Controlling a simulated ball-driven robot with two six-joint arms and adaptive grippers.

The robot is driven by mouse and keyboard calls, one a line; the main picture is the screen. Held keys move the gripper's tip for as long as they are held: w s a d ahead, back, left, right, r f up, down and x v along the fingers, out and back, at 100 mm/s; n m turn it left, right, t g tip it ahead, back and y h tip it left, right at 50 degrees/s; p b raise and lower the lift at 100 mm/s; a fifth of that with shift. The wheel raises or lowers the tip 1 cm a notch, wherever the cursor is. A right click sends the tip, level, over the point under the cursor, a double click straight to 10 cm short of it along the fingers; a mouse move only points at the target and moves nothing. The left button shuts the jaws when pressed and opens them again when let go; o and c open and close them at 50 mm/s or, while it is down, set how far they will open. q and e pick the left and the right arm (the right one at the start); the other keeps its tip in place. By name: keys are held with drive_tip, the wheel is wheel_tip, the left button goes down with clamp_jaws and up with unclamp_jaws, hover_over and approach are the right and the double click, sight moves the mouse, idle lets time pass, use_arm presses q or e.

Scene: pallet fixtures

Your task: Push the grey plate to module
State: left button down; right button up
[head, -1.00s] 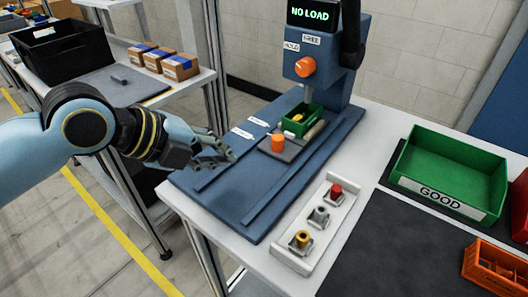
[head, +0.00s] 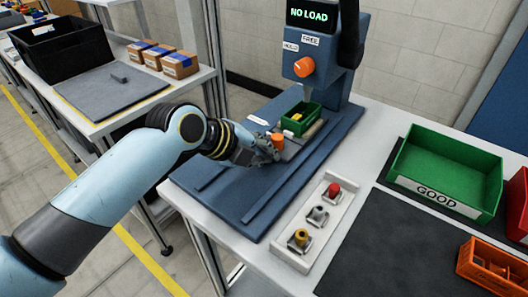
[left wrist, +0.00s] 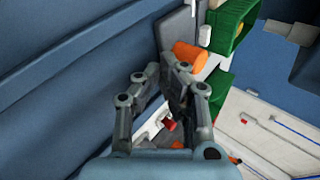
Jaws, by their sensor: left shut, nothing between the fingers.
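The grey plate (head: 291,148) lies on the blue base of the press-like module (head: 318,62), whose display reads NO LOAD. An orange cylinder (head: 277,139) and a small green bin (head: 301,118) are on the plate. My left gripper (head: 272,154) is shut and empty, low over the base at the plate's near left side. It hides part of the plate, and I cannot tell whether they touch. In the left wrist view the fingertips (left wrist: 164,75) are close to the orange cylinder (left wrist: 190,54) and the plate (left wrist: 177,30). My right gripper is not in view.
A white strip with several knobs (head: 318,221) lies right of the base. A green GOOD bin (head: 447,174) and an orange crate (head: 494,264) stand further right. The dark mat (head: 395,245) looks mostly clear. Side shelving with a black tub (head: 62,46) stands at left.

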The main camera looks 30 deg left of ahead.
sight(272, 141)
use_arm(q)
drive_tip(key=w, duration=0.1)
drive_tip(key=w+b, duration=0.1)
drive_tip(key=w, duration=0.2)
drive_tip(key=shift+w+d+b, duration=0.3)
drive_tip(key=shift+w+b, duration=0.05)
drive_tip(key=shift+s, duration=0.1)
